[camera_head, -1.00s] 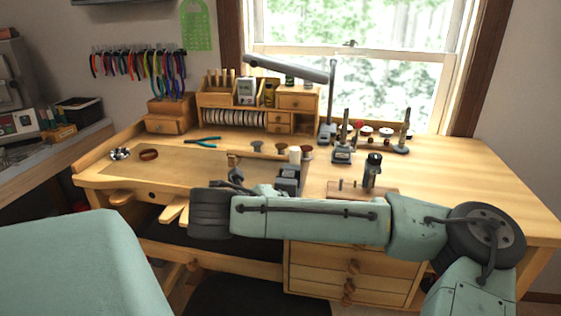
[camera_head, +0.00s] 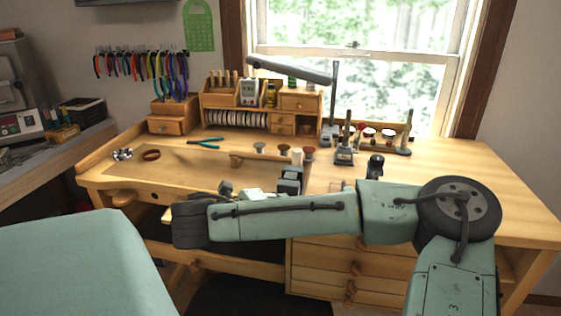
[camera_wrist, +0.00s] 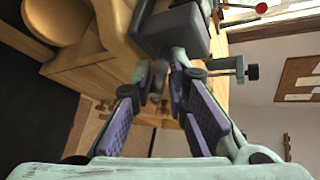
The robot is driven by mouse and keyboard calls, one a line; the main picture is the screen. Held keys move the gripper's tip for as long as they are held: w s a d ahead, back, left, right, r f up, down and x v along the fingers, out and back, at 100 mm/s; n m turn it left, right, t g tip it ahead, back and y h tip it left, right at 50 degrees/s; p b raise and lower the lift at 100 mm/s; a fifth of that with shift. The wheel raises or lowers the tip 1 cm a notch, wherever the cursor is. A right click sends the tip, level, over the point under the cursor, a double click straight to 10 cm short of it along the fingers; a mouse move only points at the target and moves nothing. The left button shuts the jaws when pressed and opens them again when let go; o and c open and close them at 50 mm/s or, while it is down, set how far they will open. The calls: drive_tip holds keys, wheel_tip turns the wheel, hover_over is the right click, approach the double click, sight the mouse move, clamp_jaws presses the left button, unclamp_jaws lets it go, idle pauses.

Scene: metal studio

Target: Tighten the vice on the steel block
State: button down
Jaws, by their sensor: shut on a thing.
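The small dark grey vice (camera_head: 290,180) stands at the front edge of the wooden bench, just beyond my forearm. Its dark body (camera_wrist: 178,28) fills the top middle of the wrist view. My gripper (camera_wrist: 165,76) has purple-padded fingers. Their tips close on a small greyish bar (camera_wrist: 156,80) just below the vice body, which looks like the vice's handle. The pads stand apart behind the tips. My forearm hides most of the gripper in the head view. I cannot make out the steel block or the vice's jaw gap.
A dark clamp-like piece (camera_wrist: 250,72) sticks out right of the gripper in the wrist view. Small tool stands (camera_head: 345,150) are behind the vice to the right. Teal pliers (camera_head: 206,141) lie at the back left. The bench's right side (camera_head: 470,180) is clear.

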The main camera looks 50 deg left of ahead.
drive_tip(key=shift+w, duration=0.1)
drive_tip(key=c, duration=1.9)
unclamp_jaws()
drive_tip(key=shift+v, duration=3.75)
